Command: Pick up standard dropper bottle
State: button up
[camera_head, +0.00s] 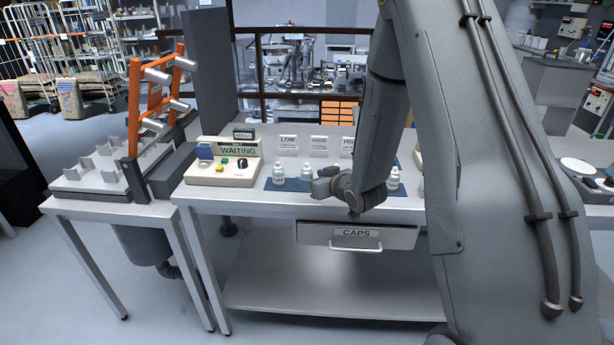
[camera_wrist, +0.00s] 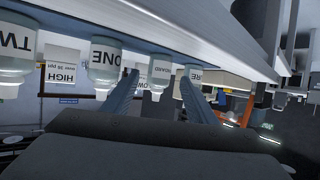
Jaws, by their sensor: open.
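The standard dropper bottle (camera_wrist: 160,72) is a small white bottle with a label whose visible letters end in "NDARD". In the wrist view, which is upside down, it shows between my gripper's two fingers (camera_wrist: 159,82). The fingers are open and do not visibly touch it. In the head view my gripper (camera_head: 320,184) is low over the blue mat, beside a bottle (camera_head: 306,172) that matches it by order in the row. Its label is too small to read there.
Bottles marked ONE (camera_wrist: 105,64) and TWO (camera_wrist: 16,50) stand to one side; a bottle ending in "RE" (camera_wrist: 193,74) stands close on the other. Behind are LOW (camera_head: 287,142) and HIGH cards. A tester reading WAITING (camera_head: 225,170) stands left. The CAPS drawer (camera_head: 357,237) is below.

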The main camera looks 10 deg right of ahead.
aim_at(310, 177)
jog(key=shift+p+x, duration=0.9)
jog(key=shift+x, duration=1.35)
jog(key=shift+d, duration=0.15)
jog(key=shift+c, duration=0.2)
jog(key=c, duration=1.1)
